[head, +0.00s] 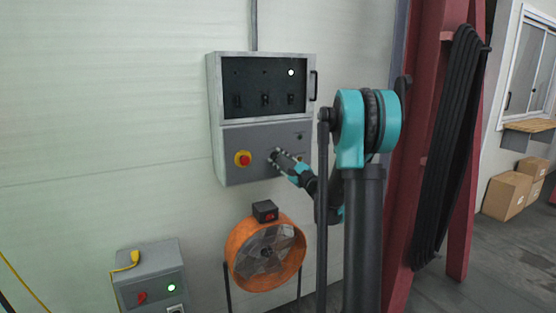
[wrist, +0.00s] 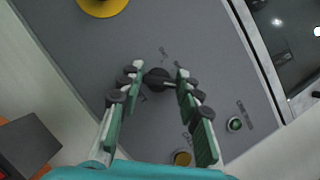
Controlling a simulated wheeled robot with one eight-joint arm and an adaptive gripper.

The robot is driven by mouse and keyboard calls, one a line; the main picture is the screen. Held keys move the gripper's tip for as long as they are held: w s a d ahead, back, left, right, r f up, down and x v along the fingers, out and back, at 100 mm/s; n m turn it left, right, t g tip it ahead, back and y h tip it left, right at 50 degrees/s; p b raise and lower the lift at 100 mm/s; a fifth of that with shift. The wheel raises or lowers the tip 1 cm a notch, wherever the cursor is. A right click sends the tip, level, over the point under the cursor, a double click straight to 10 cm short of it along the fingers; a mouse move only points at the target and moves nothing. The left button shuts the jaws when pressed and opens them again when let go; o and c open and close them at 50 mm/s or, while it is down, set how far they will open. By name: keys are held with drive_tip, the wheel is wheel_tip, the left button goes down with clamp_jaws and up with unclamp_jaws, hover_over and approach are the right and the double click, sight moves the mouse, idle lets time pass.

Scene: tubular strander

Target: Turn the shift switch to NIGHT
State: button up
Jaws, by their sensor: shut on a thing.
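The shift switch is a small black rotary knob (wrist: 157,83) on the sloped grey face of a wall-mounted control box (head: 228,138). Small labels sit around the knob, too small to read. My gripper (wrist: 158,73) has its two green-padded fingers on either side of the knob and is shut on it. In the head view my gripper (head: 277,157) reaches the panel from the right and hides the knob. The exact angle of the knob's pointer is hard to tell.
A red-on-yellow stop button (head: 243,158) is left of my gripper. A green button (wrist: 235,124) and a yellow one (wrist: 183,158) sit near the knob. Above is a dark windowed panel (head: 248,80) with a lit lamp. An orange fan (head: 237,268) stands below.

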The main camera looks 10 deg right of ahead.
idle(0.5)
drive_tip(key=o, duration=1.2)
drive_tip(key=shift+c, duration=0.2)
drive_tip(key=v, duration=1.2)
drive_tip(key=s+a+f+n+g+h, duration=0.2)
drive_tip(key=s+a+f+n+g, duration=0.75)
drive_tip(key=s+a+f, duration=0.3)
drive_tip(key=s+d+f+n+g+h, duration=0.2)
drive_tip(key=s+d+f+n+h, duration=0.3)
drive_tip(key=s, duration=0.5)
drive_tip(key=s+d+f+n+g+h, duration=0.2)
drive_tip(key=s+d+f+n+h, duration=0.2)
drive_tip(key=s, duration=0.5)
wheel_tip(320, 180, down, 3)
drive_tip(key=shift+s+d+r+n+h, duration=0.1)
drive_tip(key=shift+s+d+n+h, duration=0.3)
drive_tip(key=shift+d+n, duration=0.15)
